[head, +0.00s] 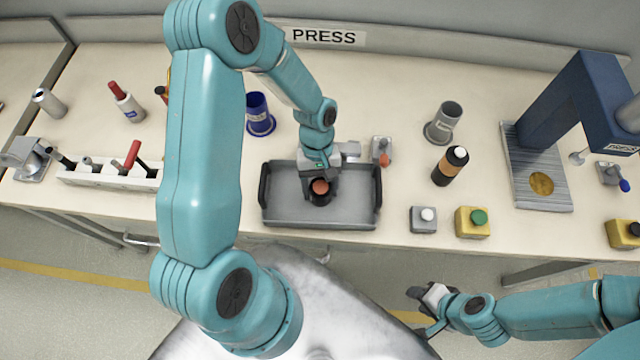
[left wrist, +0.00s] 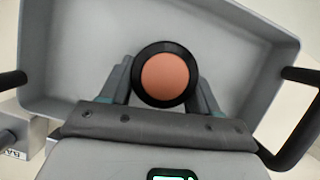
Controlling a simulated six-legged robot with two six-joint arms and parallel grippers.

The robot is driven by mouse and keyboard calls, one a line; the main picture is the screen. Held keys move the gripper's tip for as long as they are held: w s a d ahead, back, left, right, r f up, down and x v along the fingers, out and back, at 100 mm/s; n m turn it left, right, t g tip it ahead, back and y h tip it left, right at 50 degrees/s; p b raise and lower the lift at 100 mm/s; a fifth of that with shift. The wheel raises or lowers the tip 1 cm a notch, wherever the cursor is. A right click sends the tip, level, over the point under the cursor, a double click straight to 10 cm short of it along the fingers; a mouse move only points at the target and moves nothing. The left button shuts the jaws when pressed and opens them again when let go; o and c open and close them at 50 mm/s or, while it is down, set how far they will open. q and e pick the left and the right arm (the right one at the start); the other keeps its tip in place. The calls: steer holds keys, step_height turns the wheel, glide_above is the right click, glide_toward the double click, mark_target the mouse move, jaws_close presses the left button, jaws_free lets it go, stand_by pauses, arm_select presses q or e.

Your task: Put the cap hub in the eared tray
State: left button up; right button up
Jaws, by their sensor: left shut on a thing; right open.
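The eared tray (head: 278,211) is a grey tray with a black handle at each end, on the bench in the head view. It fills much of the left wrist view (left wrist: 60,60). The cap hub (head: 320,186) is a dark round part with an orange-brown top. In the left wrist view the cap hub (left wrist: 165,77) sits between the two fingers. My left gripper (head: 319,192) is shut on it, over the inside of the tray. I cannot tell whether the hub touches the tray floor. My right gripper (head: 428,312) is open and empty, off the bench's front edge.
A blue cup (head: 259,115) and a grey cup (head: 444,124) stand behind the tray. A black-and-orange bottle (head: 450,166), a grey button box (head: 424,219) and a yellow button box (head: 472,221) are to its right. A blue press (head: 580,100) stands far right. A tool rack (head: 105,174) is at left.

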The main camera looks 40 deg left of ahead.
arm_select(q)
steer(key=o, duration=0.9)
steer(key=shift+f, duration=0.1)
steer(key=o, duration=0.4)
steer(key=shift+a, duration=0.1)
steer(key=shift+r+p, duration=0.3)
steer(key=b+v, duration=0.2)
steer(key=v, duration=0.9)
steer(key=shift+w+r, duration=0.15)
steer(key=shift+r, duration=0.2)
